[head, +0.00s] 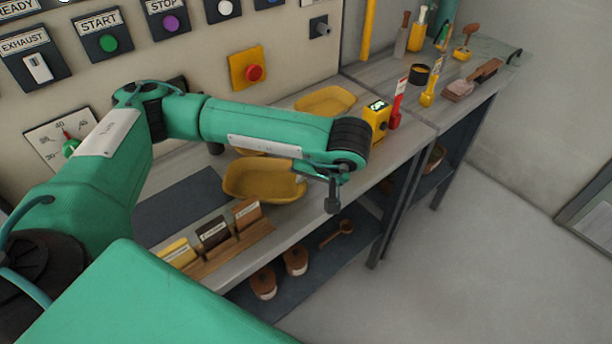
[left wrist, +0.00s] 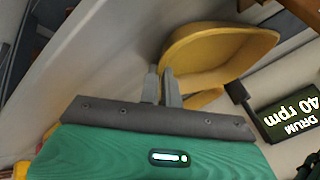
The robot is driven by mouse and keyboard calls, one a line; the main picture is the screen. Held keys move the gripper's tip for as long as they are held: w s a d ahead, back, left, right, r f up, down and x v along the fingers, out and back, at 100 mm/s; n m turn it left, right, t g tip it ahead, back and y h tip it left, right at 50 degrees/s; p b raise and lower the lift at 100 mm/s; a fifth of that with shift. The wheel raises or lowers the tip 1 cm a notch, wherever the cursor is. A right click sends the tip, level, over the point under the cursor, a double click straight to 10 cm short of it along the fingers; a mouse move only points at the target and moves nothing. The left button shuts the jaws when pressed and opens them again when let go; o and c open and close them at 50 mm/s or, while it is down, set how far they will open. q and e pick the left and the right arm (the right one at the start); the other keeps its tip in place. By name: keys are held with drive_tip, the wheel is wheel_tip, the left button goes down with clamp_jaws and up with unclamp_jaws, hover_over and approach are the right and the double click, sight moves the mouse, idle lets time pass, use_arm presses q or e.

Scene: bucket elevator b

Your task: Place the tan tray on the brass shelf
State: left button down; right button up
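A yellow-tan tray (head: 262,183) with a raised rim is over the bench, left of my left gripper (head: 305,174) in the head view. In the left wrist view the tray (left wrist: 225,48) lies just beyond the fingertips (left wrist: 161,72). The two fingers are close together, with the near end of its rim at their tips. They look shut on this rim, though the contact is small in view. I cannot make out a brass shelf in either view. My right gripper is not in view.
A similar yellow tray (head: 325,102) lies farther back on the bench. A yellow device (head: 377,120) and a red-handled tool (head: 397,103) stand near my left forearm. A wooden card rack (head: 225,243) stands at the bench front. Brown pots (head: 295,260) sit on the lower shelf.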

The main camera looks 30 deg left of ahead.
use_arm(q)
drive_tip(key=shift+f, duration=0.1)
drive_tip(key=c, duration=1.6)
unclamp_jaws()
